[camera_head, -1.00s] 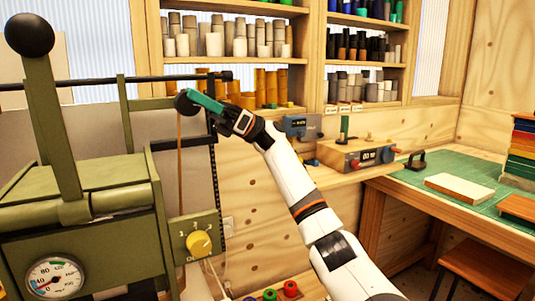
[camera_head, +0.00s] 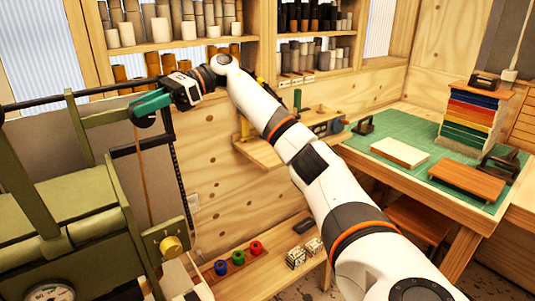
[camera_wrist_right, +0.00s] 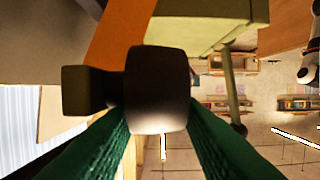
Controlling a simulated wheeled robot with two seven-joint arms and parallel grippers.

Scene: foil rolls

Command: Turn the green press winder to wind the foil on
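The green press (camera_head: 70,205) stands at the left of the head view, partly cut off. Its winder ends in a dark knob (camera_head: 144,119) beside a green bracket, largely hidden by my gripper in that view. In the right wrist view the dark knob (camera_wrist_right: 158,90) sits between the two green fingers, which touch it on both sides. My right gripper (camera_head: 148,104) appears shut on this knob, with its arm reaching in from the lower right. A brown strip (camera_head: 146,185) hangs down below the knob; I cannot tell whether it is foil. My left gripper is not in view.
Shelves of rolls (camera_head: 170,20) are behind. A bench with a green mat (camera_head: 390,128) is at the right. Coloured spools (camera_head: 238,257) lie low down.

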